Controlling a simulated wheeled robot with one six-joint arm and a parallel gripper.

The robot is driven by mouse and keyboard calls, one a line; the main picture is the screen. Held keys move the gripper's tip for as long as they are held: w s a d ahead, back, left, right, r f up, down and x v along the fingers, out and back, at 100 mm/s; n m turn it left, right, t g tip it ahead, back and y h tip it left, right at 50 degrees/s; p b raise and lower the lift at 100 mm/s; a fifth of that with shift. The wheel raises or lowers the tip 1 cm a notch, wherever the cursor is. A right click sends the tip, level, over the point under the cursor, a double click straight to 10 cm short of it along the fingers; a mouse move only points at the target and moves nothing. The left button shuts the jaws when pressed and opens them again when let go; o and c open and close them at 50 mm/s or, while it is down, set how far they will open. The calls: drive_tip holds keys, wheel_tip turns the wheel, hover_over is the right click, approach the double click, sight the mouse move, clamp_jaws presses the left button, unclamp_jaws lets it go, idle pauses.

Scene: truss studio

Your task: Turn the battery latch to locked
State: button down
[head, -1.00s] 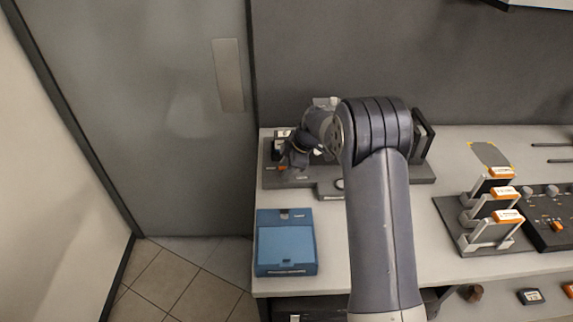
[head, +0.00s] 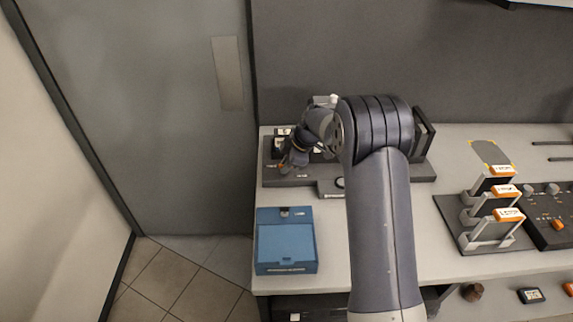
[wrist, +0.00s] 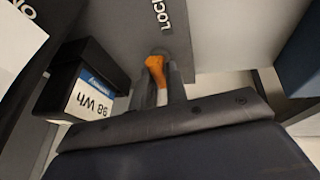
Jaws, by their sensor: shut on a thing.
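The orange battery latch (wrist: 156,68) shows in the wrist view, standing on a dark grey panel with partly visible "LOCK" lettering beside it. My gripper (wrist: 160,85) is shut on the latch, one finger on each side of it. A black battery (wrist: 85,82) with a "98 Wh" label sits just left of the fingers. In the head view my gripper (head: 290,163) is at the left end of the grey station (head: 325,180), and the latch is mostly hidden there. The latch's exact angle against its markings cannot be told.
A blue box (head: 286,245) stands on the bench in front of the station. A rack (head: 485,220) with several orange-topped devices and a dark control panel (head: 550,230) stand to the right. A grey door (head: 150,120) is at the left.

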drive_tip(key=shift+f, duration=0.15)
drive_tip(key=m+t+b, duration=0.1)
drive_tip(key=m+b, duration=0.2)
drive_tip(key=shift+a+h, duration=0.1)
drive_tip(key=shift+h, duration=0.3)
drive_tip(key=m+b, duration=0.1)
drive_tip(key=m, duration=0.1)
drive_tip(key=m+t+h, duration=0.1)
drive_tip(key=m, duration=0.1)
drive_tip(key=shift+a+m+h+b, duration=0.1)
drive_tip(key=shift+m+h+b, duration=0.2)
drive_tip(key=shift+m+b, duration=0.1)
drive_tip(key=m+h, duration=0.1)
drive_tip(key=m, duration=0.1)
drive_tip(key=m+h+b, duration=0.1)
drive_tip(key=m, duration=0.2)
drive_tip(key=shift+a+t, duration=0.15)
drive_tip(key=shift+t, duration=0.25)
drive_tip(key=m+h+b, duration=0.1)
drive_tip(key=m+h, duration=0.1)
drive_tip(key=m, duration=0.2)
drive_tip(key=shift+w+m+b, duration=0.1)
drive_tip(key=shift+m+b, duration=0.2)
drive_tip(key=shift+m+g, duration=0.3)
drive_tip(key=c, duration=1.4)
unclamp_jaws()
drive_tip(key=shift+r, duration=0.25)
